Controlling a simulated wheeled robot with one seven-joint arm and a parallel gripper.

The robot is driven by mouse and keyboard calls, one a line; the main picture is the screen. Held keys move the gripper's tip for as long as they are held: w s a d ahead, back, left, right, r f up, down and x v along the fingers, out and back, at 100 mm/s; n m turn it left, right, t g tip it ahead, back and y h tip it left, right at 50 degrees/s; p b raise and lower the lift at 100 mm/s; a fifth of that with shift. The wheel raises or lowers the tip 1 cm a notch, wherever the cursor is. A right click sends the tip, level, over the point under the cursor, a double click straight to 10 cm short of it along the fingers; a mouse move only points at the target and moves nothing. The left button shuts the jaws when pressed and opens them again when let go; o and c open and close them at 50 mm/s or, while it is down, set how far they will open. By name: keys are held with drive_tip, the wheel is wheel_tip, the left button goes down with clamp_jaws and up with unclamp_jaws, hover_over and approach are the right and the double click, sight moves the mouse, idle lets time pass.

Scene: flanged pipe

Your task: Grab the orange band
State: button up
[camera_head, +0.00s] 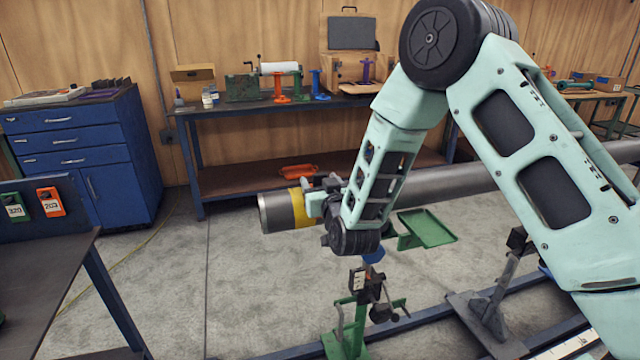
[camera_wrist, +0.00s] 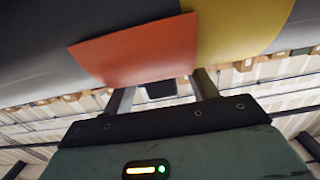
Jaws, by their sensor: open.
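The orange band (camera_wrist: 138,50) is a curved patch on the grey pipe (camera_wrist: 35,50), just left of a yellow band (camera_wrist: 235,30) in the wrist view. My gripper (camera_wrist: 163,83) is open, its two fingers pointing up at the lower edge of the orange band. I cannot tell whether the fingertips touch it. In the head view my gripper (camera_head: 316,203) is beside the pipe's near end (camera_head: 276,212), close to the yellow band (camera_head: 299,208). The orange band is mostly hidden by my wrist there.
A green stand (camera_head: 345,335) with a clamp is below my wrist. A green tray (camera_head: 428,228) is to its right. A workbench (camera_head: 240,108) with tools and a blue cabinet (camera_head: 75,150) stand behind. Open floor lies left of the pipe end.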

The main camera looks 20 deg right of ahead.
drive_tip(key=shift+w, duration=0.35)
drive_tip(key=c, duration=1.1)
